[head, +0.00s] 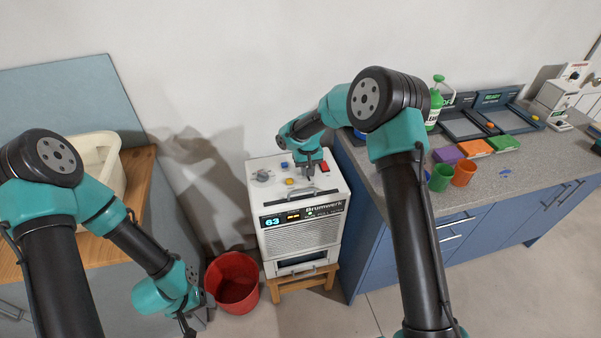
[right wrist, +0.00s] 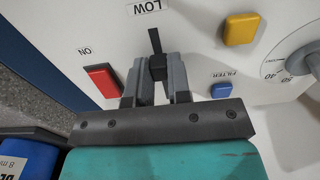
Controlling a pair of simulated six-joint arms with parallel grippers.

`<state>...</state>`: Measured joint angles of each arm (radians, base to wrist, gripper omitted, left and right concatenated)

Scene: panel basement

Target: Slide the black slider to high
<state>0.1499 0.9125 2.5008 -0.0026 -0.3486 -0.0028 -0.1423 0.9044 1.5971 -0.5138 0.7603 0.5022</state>
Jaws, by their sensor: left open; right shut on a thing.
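The black slider (right wrist: 158,66) shows in the right wrist view on the white panel, between the two grey fingers of my right gripper (right wrist: 157,85). The gripper is shut on it. A dark slot (right wrist: 154,40) shows between the slider and the printed LOW label (right wrist: 148,8). The far end of the slot is hidden by my gripper, and no HIGH label is visible. In the head view my right gripper (head: 309,168) is at the top panel of the white machine (head: 260,200). My left gripper (head: 187,322) is open and empty, low beside the red bucket.
Near the slider are a red ON button (right wrist: 103,79), a yellow button (right wrist: 241,29), a blue FILTER button (right wrist: 221,90) and a dial (right wrist: 300,60). A red bucket (head: 232,284) stands left of the machine. A blue cabinet with a grey counter (head: 500,178) stands right.

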